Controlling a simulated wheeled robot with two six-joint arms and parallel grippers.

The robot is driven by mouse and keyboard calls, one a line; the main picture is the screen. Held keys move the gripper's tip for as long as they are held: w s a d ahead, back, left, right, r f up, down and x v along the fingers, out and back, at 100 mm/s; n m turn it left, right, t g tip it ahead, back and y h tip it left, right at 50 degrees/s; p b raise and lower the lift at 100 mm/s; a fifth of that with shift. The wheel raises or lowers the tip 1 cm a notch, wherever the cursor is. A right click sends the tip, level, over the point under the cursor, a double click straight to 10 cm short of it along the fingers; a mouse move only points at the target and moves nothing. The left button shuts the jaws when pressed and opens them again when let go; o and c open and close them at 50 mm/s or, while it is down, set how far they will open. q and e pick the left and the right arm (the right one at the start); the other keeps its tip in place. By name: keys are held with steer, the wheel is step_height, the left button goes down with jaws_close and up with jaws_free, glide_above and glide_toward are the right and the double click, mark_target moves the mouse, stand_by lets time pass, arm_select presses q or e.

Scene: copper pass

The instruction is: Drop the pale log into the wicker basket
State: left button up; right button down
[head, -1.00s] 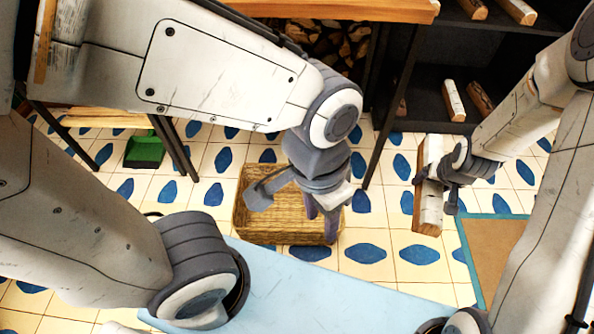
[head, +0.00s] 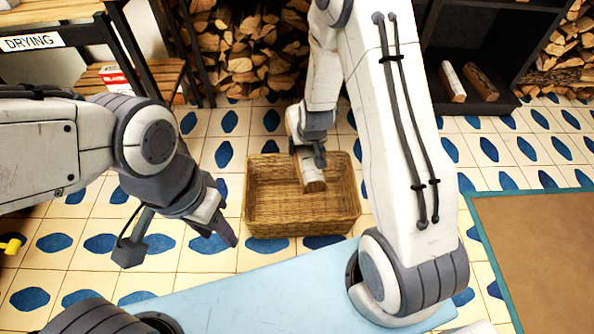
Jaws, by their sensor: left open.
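The wicker basket (head: 285,223) stands on the tiled floor in the middle of the head view. The pale log (head: 310,175), bark-covered with a bare wood end, hangs tilted over the basket's opening. My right gripper (head: 313,150) is shut on the log, its fingers partly hidden by the log and my arm. The log's lower end overlaps the basket's inside in the picture; whether it touches the basket cannot be told. My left gripper (head: 178,242) is open and empty, to the left of the basket, with its fingers wide apart.
A black shelf (head: 515,100) at the back right holds a pale log and a brown log. Stacked firewood (head: 250,50) stands behind the basket. A tan mat (head: 540,260) with a teal border lies at the right. Floor tiles around the basket are clear.

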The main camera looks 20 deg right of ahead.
arm_select(q)
step_height(320, 180, down, 12)
steer(key=b, duration=1)
arm_select(e)
step_height(320, 180, down, 14)
steer(key=d+m, duration=0.1)
steer(key=shift+w+f+h, duration=0.15)
steer(key=shift+w+h, duration=0.15)
steer(key=shift+w, duration=0.15)
jaws_free()
steer(key=shift+s, duration=0.1)
arm_select(q)
step_height(320, 180, up, 7)
steer(key=p, duration=0.6)
steer(key=shift+f, duration=0.15)
arm_select(e)
steer(key=d+v, duration=0.1)
steer(key=v, duration=0.9)
steer(key=shift+a+r, duration=0.25)
steer(key=shift+a, duration=0.2)
